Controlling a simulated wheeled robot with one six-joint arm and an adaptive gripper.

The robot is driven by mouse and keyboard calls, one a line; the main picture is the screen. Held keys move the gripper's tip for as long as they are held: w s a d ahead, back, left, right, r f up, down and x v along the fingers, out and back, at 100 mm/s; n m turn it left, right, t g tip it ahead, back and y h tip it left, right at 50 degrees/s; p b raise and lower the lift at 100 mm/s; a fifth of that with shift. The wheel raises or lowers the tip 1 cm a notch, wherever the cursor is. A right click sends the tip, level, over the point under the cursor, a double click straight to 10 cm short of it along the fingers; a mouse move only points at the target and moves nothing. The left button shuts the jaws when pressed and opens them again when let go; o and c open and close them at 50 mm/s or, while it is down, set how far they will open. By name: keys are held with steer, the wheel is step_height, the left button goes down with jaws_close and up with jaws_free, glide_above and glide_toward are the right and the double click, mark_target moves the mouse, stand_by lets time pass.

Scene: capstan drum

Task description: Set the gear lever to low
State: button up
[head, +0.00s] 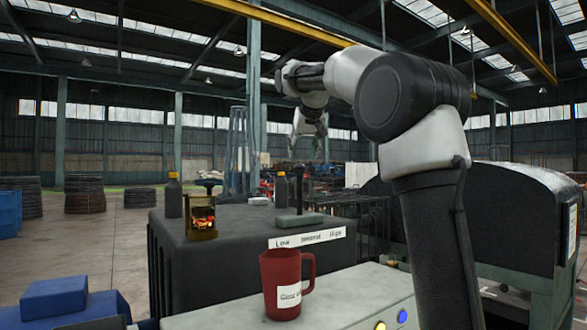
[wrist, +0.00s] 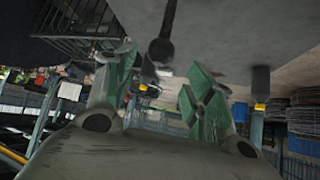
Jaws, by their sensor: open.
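The gear lever (head: 299,188) stands about upright near the middle of its grey-green base (head: 298,220) on the dark cabinet top. A white strip (head: 308,238) in front reads Low at left, neutral in the middle and High at right. In the wrist view, a dark rod with a round knob (wrist: 161,49), seemingly the lever, hangs from the top, as that picture is upside down. My gripper (wrist: 157,80) is open and empty, its green-padded fingers spread to either side of the knob in the picture. In the head view my gripper is small and its fingers are unclear.
A red mug (head: 281,272) with a white label stands in front of the strip on the pale panel. A lit lantern (head: 201,219) and a dark bottle (head: 173,197) stand at left; another bottle (head: 281,189) is by the lever. A blue button (head: 402,316) is at right.

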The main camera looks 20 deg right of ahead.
mark_target(300, 166)
steer(key=x, duration=0.7)
steer(key=shift+w+f, duration=0.15)
steer(key=shift+c, duration=0.3)
jaws_close()
